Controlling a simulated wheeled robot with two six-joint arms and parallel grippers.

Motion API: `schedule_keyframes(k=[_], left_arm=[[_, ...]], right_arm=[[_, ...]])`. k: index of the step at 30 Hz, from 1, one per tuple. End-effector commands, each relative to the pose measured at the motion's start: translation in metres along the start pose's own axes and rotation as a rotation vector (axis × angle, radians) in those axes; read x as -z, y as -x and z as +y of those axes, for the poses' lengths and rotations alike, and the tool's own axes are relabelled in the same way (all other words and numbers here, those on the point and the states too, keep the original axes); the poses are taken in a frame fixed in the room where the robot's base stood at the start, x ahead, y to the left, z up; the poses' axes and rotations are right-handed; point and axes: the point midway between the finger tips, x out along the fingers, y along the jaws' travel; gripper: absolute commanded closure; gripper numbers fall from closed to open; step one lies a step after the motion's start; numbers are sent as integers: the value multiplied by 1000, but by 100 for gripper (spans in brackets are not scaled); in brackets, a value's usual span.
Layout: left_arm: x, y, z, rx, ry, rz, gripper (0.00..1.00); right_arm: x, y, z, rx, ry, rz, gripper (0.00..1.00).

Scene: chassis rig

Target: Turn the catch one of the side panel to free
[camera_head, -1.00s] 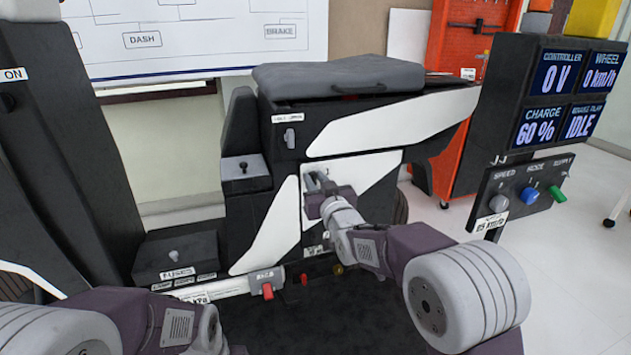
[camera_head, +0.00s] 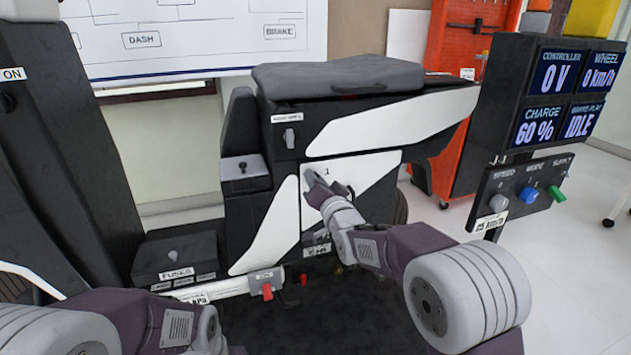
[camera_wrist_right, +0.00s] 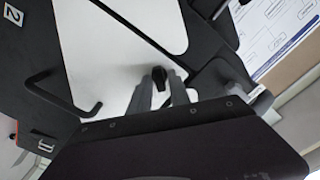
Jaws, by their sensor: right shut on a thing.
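The side panel (camera_head: 378,172) is a black and white plate on the flank of the scooter-like chassis, with a small "1" mark near its upper left. My right gripper (camera_head: 310,176) is at the panel's upper left corner, beside that mark. In the right wrist view its two grey fingers (camera_wrist_right: 161,88) are closed around a small dark piece, catch one (camera_wrist_right: 159,74), against the white surface. The fingers hide most of the catch, so its angle is hard to read. My left arm shows at the bottom left of the head view, its fingers outside the picture.
A black bent handle (camera_wrist_right: 62,98) stands out near a "2" label in the wrist view. A control post with knobs (camera_head: 528,193) stands at the right.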

Motion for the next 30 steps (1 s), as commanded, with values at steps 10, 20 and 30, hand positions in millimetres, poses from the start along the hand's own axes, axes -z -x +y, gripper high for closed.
schedule_keyframes(k=[10, 20, 30], left_arm=[[0, 0, 0, 0, 0, 0, 64], [0, 0, 0, 0, 0, 0, 64], [0, 0, 0, 0, 0, 0, 64]], right_arm=[[0, 0, 1, 0, -325, 0, 100], [-1, 0, 2, -1, -613, 0, 100], [-1, 0, 3, -1, -805, 0, 100]])
